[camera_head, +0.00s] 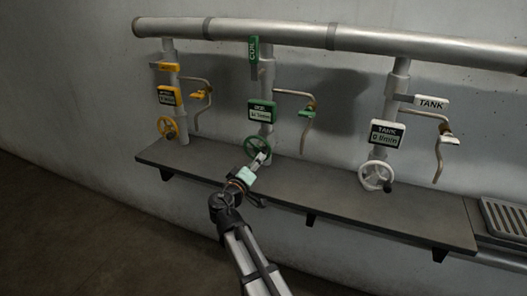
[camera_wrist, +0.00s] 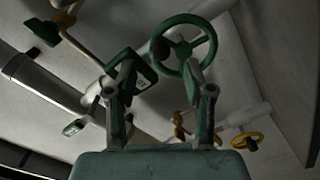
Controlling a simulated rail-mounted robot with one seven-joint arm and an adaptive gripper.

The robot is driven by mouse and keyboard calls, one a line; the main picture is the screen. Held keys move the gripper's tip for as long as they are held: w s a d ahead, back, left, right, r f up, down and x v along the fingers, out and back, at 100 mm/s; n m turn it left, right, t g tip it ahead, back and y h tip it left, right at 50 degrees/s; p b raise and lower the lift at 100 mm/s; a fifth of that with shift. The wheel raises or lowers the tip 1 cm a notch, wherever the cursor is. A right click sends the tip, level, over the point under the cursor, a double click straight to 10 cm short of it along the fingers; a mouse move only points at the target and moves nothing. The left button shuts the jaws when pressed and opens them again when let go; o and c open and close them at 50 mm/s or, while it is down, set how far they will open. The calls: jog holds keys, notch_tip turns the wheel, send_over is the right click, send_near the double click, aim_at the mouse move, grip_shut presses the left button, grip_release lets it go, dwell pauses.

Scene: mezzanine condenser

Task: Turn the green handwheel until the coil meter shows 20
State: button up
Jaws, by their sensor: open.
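The green handwheel (camera_head: 257,146) is on the middle pipe, below the coil meter (camera_head: 262,112). The meter has a small display whose number is too small to read surely. My gripper (camera_head: 262,158) is just below and in front of the handwheel. In the wrist view, the green handwheel (camera_wrist: 183,47) is beyond the fingertips, toward the right finger, with a dark knob at its left. My gripper (camera_wrist: 160,78) has its two fingers spread, with nothing held between them. Whether the right fingertip touches the rim, I cannot tell.
A yellow handwheel (camera_head: 168,127) is on the left pipe and a white tank handwheel (camera_head: 376,177) on the right pipe. Bent spouts hang beside the meters, the green-levered one (camera_head: 307,110) close right. A dark shelf (camera_head: 330,205) runs below, with a grate (camera_head: 505,220) at far right.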

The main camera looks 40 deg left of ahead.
aim_at(264, 153)
jog(key=p+x, duration=0.1)
jog(key=x, duration=0.6)
jog(key=shift+w+a+f, duration=0.1)
jog(key=shift+w, duration=0.1)
grip_shut()
